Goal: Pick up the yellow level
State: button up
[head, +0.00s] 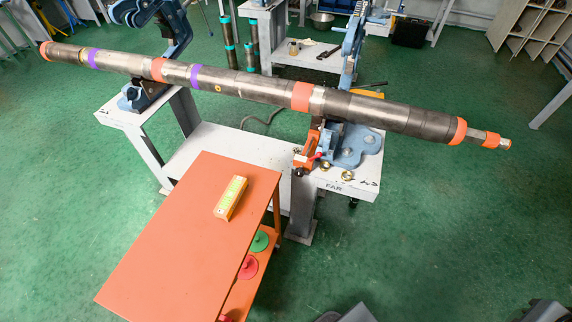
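The yellow level (231,198) lies on the orange top of a small cart (165,245), near its right edge and toward the far end. It is a short yellow-orange bar with pale greenish markings along its upper face, set slantwise in the picture. Nothing covers it and nothing touches it except the cart top.
A long pipe (250,85) with coloured bands spans two white stands with blue vises, beyond the cart. A red disc (247,268) and a green disc (260,240) sit on the cart's lower shelf. Green floor (430,240) is open at right.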

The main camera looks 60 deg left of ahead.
aim_at(231, 198)
jog(key=i, duration=0.75)
jog(key=u, duration=3.15)
jog(key=i, duration=0.7)
jog(key=u, duration=1.3)
